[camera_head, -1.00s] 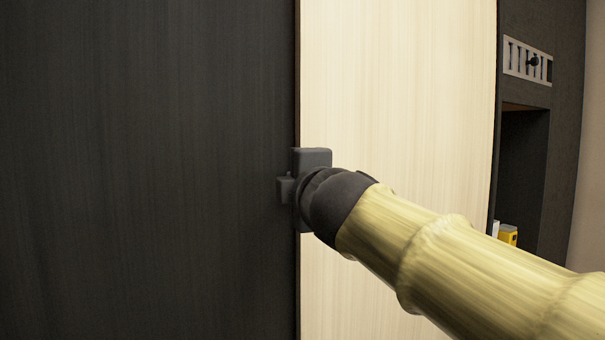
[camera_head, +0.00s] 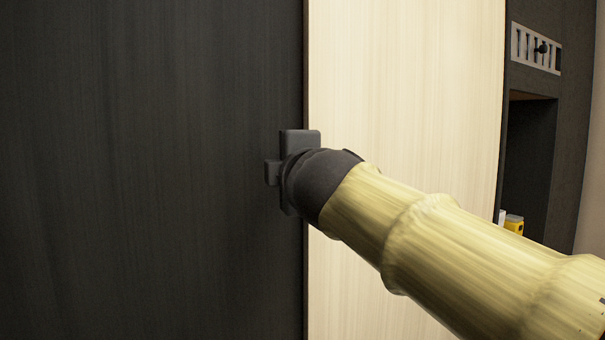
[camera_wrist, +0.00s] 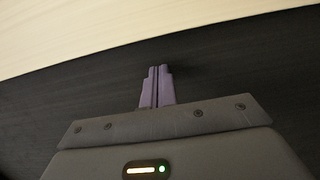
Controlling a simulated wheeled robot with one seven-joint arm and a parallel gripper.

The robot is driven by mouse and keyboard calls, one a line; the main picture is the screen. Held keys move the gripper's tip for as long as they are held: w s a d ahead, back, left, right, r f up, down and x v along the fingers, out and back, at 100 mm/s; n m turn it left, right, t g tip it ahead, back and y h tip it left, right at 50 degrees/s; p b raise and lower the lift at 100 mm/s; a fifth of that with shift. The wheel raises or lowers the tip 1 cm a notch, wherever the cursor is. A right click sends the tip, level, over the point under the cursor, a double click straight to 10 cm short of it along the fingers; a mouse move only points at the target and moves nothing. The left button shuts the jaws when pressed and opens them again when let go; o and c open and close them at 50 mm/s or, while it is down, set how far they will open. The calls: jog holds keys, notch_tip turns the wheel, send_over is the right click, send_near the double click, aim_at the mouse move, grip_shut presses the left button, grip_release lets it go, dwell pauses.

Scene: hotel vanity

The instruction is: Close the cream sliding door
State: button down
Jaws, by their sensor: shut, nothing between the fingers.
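The cream sliding door (camera_head: 405,100) is a tall pale panel right of centre in the head view. Its left edge runs vertically beside a dark panel (camera_head: 150,170). In the wrist view the cream door (camera_wrist: 120,30) fills the upper part, with the dark surface (camera_wrist: 250,65) below it. My gripper (camera_wrist: 158,70) has its purple fingers shut together with nothing between them. The fingertips show against the dark surface, close to the cream edge; I cannot tell whether they touch. In the head view my wrist hides the fingers.
Right of the cream door is a dark open recess (camera_head: 528,165) with a small yellow item (camera_head: 514,224) inside. Above it is a pale slotted plate (camera_head: 537,48) with a dark knob. A plain wall (camera_head: 592,140) stands at the far right.

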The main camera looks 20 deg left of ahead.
jog(key=a+b+v, duration=0.1)
jog(key=v, duration=0.9)
jog(key=shift+s+d+b, duration=0.25)
jog(key=shift+s+b, duration=0.1)
jog(key=shift+s, duration=0.25)
jog(key=shift+r, duration=0.1)
jog(key=w+d+f+m+g+h, duration=0.2)
jog(key=w+d+f+m, duration=0.15)
jog(key=f, duration=0.65)
jog(key=w+d+f+m+g+h, duration=0.1)
jog(key=w+d+f+m+h, duration=0.3)
jog(key=f, duration=0.5)
jog(key=w+d+f+m+g+h, duration=0.1)
jog(key=w+d+f+m+g, duration=0.3)
jog(key=f, duration=0.6)
jog(key=s+d+f+m+g+h, duration=0.1)
jog(key=s+d+f+m, duration=0.3)
jog(key=f, duration=0.4)
jog(key=s+d+f+m+g, duration=0.2)
jog(key=s+d+f+m, duration=0.2)
jog(key=s+d+f, duration=0.2)
jog(key=s+d+f+m+g+h, duration=0.1)
jog(key=s+d+f+m+g, duration=0.1)
jog(key=s+d+f+m, duration=0.3)
jog(key=d+f, duration=0.3)
jog(key=f, duration=0.3)
jog(key=shift+s+f+g+h, duration=0.15)
jog(key=shift+f+g+h, duration=0.1)
jog(key=shift+g+h, duration=0.05)
jog(key=shift+d, duration=0.2)
